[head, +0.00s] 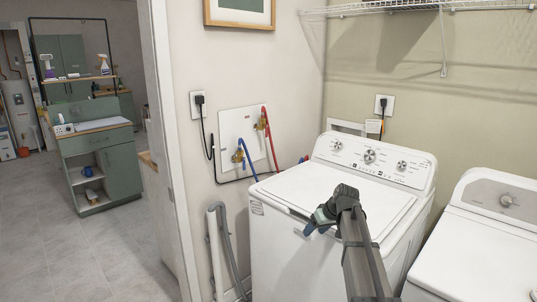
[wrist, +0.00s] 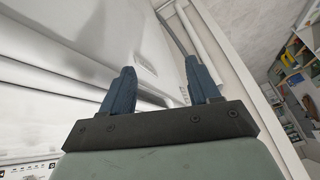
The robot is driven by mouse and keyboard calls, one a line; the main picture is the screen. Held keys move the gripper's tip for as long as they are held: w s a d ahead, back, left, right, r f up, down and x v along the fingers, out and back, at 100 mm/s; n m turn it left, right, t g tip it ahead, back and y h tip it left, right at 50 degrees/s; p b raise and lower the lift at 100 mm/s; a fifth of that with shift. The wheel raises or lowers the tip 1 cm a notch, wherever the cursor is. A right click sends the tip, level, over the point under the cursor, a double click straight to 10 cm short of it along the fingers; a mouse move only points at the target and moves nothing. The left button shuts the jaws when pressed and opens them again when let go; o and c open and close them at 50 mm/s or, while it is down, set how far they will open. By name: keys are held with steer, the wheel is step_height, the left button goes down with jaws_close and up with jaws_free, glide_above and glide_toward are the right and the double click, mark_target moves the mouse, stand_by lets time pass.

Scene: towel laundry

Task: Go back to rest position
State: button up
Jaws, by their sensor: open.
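My gripper (head: 318,221) is in front of the white top-loading washing machine (head: 290,195), near the front edge of its closed lid, in the head view. In the wrist view my gripper (wrist: 160,90) shows two blue fingers spread apart with nothing between them. The washer's white surface fills the left of the wrist view. My arm reaches up from the bottom of the head view. I see no towel in either view.
A second white machine (head: 480,240) stands at the right, close to the washer. A grey hose (head: 226,245) hangs at the washer's left side. A wire shelf (head: 420,8) is high on the wall. A doorway at the left opens onto a green cabinet (head: 105,165) and clear floor.

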steer(key=s+f+m+g+h, duration=0.1)
steer(key=s+f+g, duration=0.1)
steer(key=s+f, duration=0.8)
steer(key=s+a+f+m+g, duration=0.15)
steer(key=s+f, duration=0.35)
steer(key=f, duration=0.9)
steer(key=s+f+m+g+h, duration=0.1)
steer(key=s+f+g, duration=0.1)
steer(key=s+f, duration=0.8)
steer(key=s+f+g, duration=0.1)
steer(key=s+f, duration=0.4)
steer(key=s, duration=0.6)
steer(key=s+d+f+m+g+h, duration=0.1)
steer(key=s+f+g, duration=0.1)
steer(key=s+f, duration=0.4)
steer(key=s+f+g+h, duration=0.1)
steer(key=s+f, duration=0.4)
steer(key=s, duration=1.1)
steer(key=shift+d+f+g, duration=0.2)
steer(key=shift+f+g, duration=0.05)
steer(key=shift+g, duration=0.5)
steer(key=shift+s, duration=0.1)
